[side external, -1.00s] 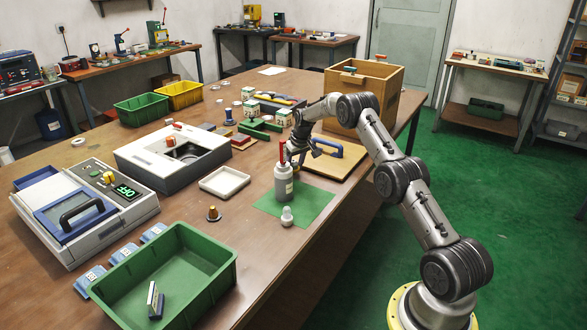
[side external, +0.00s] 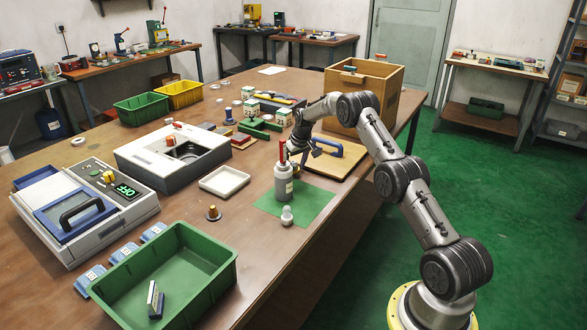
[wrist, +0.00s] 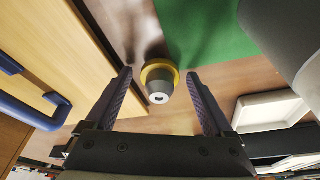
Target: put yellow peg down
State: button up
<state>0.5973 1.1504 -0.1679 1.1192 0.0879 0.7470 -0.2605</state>
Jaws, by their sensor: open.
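The yellow peg (wrist: 158,81), with a grey tapered body and a yellow collar, stands on the brown table in the wrist view, near a corner of the green mat. My gripper (wrist: 159,76) is open, with one finger on each side of the peg and a visible gap on both sides. In the side view my gripper (side external: 302,156) is low over the table behind the grey bottle with a red top (side external: 283,182). The peg cannot be made out there.
The green mat (side external: 316,207) carries the bottle and a small pale piece (side external: 287,216). A wooden board with a blue handle (side external: 340,150) lies close behind my gripper.

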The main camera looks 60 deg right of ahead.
jog(key=v, duration=1.1)
jog(key=shift+r, duration=0.3)
